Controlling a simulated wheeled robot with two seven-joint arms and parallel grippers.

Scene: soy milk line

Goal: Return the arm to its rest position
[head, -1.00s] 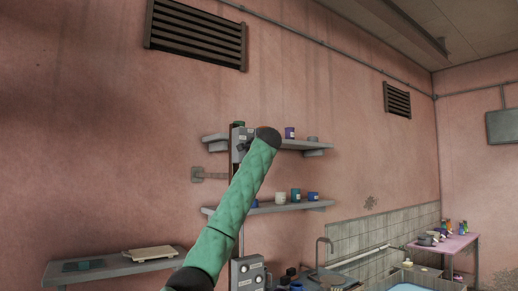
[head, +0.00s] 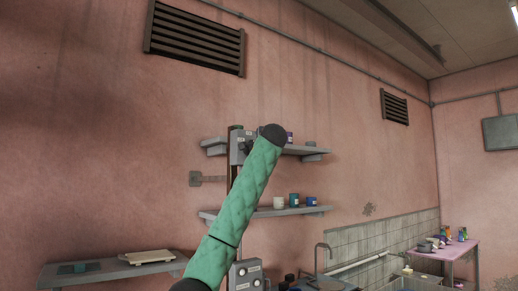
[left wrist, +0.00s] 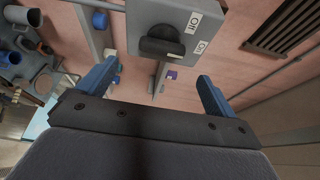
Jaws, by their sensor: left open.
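My left gripper (left wrist: 157,75) shows in the left wrist view, with its two blue fingers spread apart and nothing between them. A grey switch box (left wrist: 187,22) with a black knob (left wrist: 162,43) and white labels is beyond the fingers, apart from them. In the head view my green left arm (head: 238,215) rises from the bottom and slants up to the right, in front of the wall shelves. The left gripper cannot be seen in the head view. My right gripper is in neither view.
An upper shelf (head: 303,150) and a lower shelf (head: 290,211) with cups are partly behind my arm. A low shelf (head: 105,272) holds a board (head: 148,257).

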